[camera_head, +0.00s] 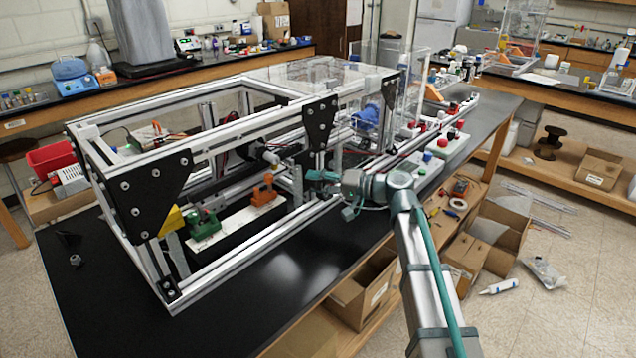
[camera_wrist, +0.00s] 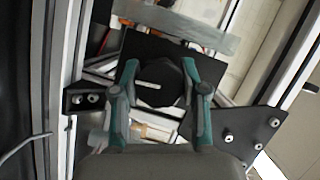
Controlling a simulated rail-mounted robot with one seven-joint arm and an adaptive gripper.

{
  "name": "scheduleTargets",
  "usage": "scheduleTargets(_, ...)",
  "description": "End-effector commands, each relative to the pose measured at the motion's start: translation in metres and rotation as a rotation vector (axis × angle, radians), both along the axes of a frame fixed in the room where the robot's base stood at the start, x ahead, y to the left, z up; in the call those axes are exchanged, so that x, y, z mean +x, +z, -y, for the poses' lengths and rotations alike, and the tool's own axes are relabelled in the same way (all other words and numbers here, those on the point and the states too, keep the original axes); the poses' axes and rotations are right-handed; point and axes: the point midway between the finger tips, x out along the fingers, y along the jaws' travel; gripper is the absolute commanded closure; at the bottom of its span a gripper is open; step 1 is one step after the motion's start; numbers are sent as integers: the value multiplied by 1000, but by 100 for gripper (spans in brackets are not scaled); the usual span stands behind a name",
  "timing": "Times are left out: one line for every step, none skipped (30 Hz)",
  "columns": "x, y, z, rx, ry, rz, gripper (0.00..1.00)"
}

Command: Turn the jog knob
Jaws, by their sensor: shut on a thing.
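The jog knob (camera_wrist: 160,84) is a round black knob with a short white line on its face. In the wrist view it stands in front of a black plate (camera_wrist: 133,47). My gripper (camera_wrist: 160,72) has its two teal fingers on either side of the knob, shut on it. The white line lies nearly level in this view. In the head view my gripper (camera_head: 318,176) reaches into the right side of the metal frame (camera_head: 250,262), and the knob cannot be made out there.
Black bracket plates (camera_head: 160,192) with bolts join the frame's silver bars near my gripper. Control boxes with red and green buttons (camera_head: 428,157) stand to the right. A green part (camera_head: 205,225) and an orange part (camera_head: 263,192) sit inside the frame.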

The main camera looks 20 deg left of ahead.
Motion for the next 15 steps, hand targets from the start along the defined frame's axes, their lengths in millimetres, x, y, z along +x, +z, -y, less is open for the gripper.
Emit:
scheduleTargets(0, 0, 0, -1, 0, 0, 92)
scheduleTargets(0, 0, 0, -1, 0, 0, 92)
scheduleTargets(0, 0, 0, -1, 0, 1, 55)
scheduleTargets(0, 0, 0, -1, 0, 1, 50)
scheduleTargets(0, 0, 0, -1, 0, 1, 45)
scheduleTargets(0, 0, 0, -1, 0, 1, 45)
scheduleTargets(0, 0, 0, -1, 0, 1, 45)
scheduleTargets(0, 0, 0, -1, 0, 1, 45)
scheduleTargets(0, 0, 0, -1, 0, 1, 45)
scheduleTargets(0, 0, 0, -1, 0, 1, 45)
scheduleTargets(0, 0, 0, -1, 0, 1, 45)
scheduleTargets(0, 0, 0, -1, 0, 1, 45)
scheduleTargets(0, 0, 0, -1, 0, 1, 45)
scheduleTargets(0, 0, 1, -1, 0, 1, 45)
scheduleTargets(0, 0, 2, -1, 0, 1, 45)
